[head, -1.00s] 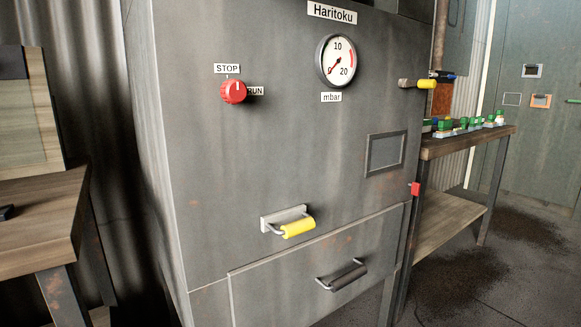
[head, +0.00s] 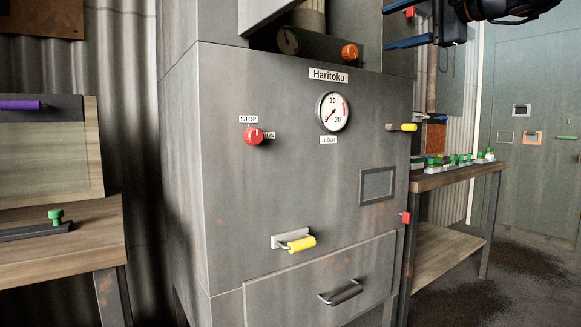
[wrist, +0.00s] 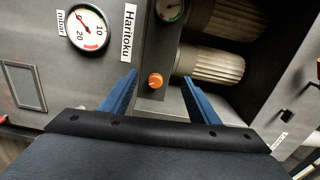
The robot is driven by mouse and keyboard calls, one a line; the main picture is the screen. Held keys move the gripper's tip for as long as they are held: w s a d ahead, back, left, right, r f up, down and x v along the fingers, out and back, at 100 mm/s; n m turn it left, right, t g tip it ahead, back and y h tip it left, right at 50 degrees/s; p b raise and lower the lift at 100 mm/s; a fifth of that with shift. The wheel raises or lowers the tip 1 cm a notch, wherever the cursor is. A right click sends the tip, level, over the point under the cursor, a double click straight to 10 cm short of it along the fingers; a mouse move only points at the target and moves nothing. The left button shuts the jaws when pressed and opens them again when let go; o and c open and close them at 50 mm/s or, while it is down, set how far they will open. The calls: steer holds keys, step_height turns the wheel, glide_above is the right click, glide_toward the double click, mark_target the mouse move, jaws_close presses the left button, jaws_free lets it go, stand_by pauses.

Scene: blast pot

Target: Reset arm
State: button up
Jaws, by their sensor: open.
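My gripper (head: 408,28) is at the top right of the head view, its blue fingers apart and pointing left. In the wrist view my gripper (wrist: 160,95) is open with nothing between its fingers. An orange knob (wrist: 155,81) shows in the gap between the fingers, apart from them. The same orange knob (head: 350,51) sits in the cabinet's upper opening in the head view. The grey Haritoku cabinet (head: 300,190) fills the middle, with a red STOP/RUN knob (head: 253,136), a mbar gauge (head: 333,111) and a yellow handle (head: 300,243).
A wooden bench (head: 450,178) with several green-topped parts stands at the right. Another wooden table (head: 60,240) with a green knob (head: 55,214) is at the left. A dark drawer handle (head: 342,292) sticks out low. The floor at the lower right is clear.

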steer(key=s+a+f+n+g+h, duration=0.1)
steer(key=s+a+f+n+g, duration=0.15)
steer(key=a+f, duration=0.6)
steer(key=s+a+f+n+g, duration=0.1)
steer(key=a+f+g, duration=0.3)
steer(key=f, duration=1)
steer(key=s+a+f+n+g+h, duration=0.1)
steer(key=s+a+f+g, duration=0.15)
steer(key=a+f, duration=0.65)
steer(key=s+f+n+g+h, duration=0.3)
steer(key=s+f+n, duration=0.3)
steer(key=s+f, duration=0.7)
steer(key=s+f+n+g+h, duration=0.3)
steer(key=s+f+n+h, duration=0.1)
steer(key=s+f, duration=1)
step_height(320, 180, down, 5)
steer(key=shift+s+d+r+n, duration=0.1)
steer(key=shift+s+d+n, duration=0.25)
steer(key=shift+n, duration=0.5)
steer(key=shift+w, duration=0.1)
